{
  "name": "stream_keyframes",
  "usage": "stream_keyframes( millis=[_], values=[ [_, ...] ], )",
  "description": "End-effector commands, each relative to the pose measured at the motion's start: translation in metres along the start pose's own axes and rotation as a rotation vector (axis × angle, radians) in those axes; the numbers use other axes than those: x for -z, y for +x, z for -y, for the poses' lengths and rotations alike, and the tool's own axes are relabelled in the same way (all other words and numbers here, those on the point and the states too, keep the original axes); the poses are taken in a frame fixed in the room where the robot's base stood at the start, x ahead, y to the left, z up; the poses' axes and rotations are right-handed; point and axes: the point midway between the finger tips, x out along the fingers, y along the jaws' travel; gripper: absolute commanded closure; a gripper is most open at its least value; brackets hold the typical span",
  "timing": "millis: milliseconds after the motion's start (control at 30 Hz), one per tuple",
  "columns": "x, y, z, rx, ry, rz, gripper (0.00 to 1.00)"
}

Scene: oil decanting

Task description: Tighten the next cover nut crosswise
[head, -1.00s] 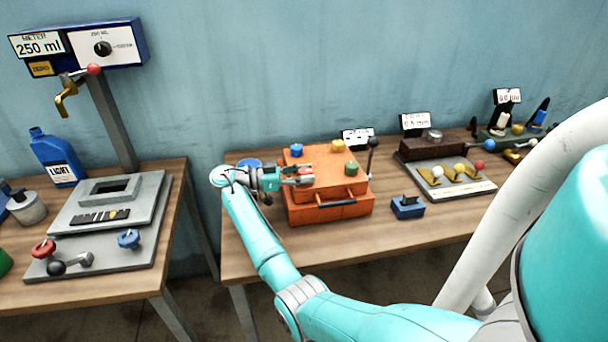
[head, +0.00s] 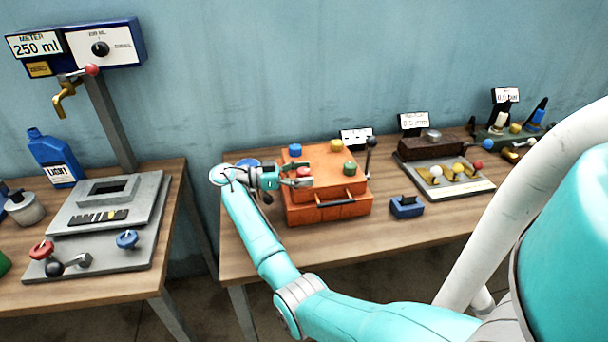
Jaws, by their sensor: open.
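An orange box with a cover (head: 325,185) stands on the right-hand table. Its top carries a blue nut (head: 295,150) at the back left, a yellow nut (head: 336,146) at the back right, a green nut (head: 350,167) at the front right and a red nut (head: 304,171) at the front left. My gripper (head: 300,177) reaches in from the left at the red nut. Its jaws are open, and one finger shows just in front of the nut. Whether the fingers touch the nut is too small to tell.
A black-knobbed lever (head: 370,150) stands at the box's right side. A small blue block (head: 406,207) sits right of the box, and a grey tray (head: 458,187) with colored knobs lies further right. A blue round thing (head: 248,163) is partly behind my wrist.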

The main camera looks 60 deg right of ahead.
Motion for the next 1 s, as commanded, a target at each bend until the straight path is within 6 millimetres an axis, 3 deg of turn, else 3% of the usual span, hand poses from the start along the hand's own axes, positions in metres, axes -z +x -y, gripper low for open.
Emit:
stream_keyframes(
  millis=[600,1000],
  values=[
    [0.090,0.001,0.000,-0.001,0.002,0.001,0.32],
    [0.097,0.001,0.000,-0.001,-0.001,0.000,0.32]
  ],
)
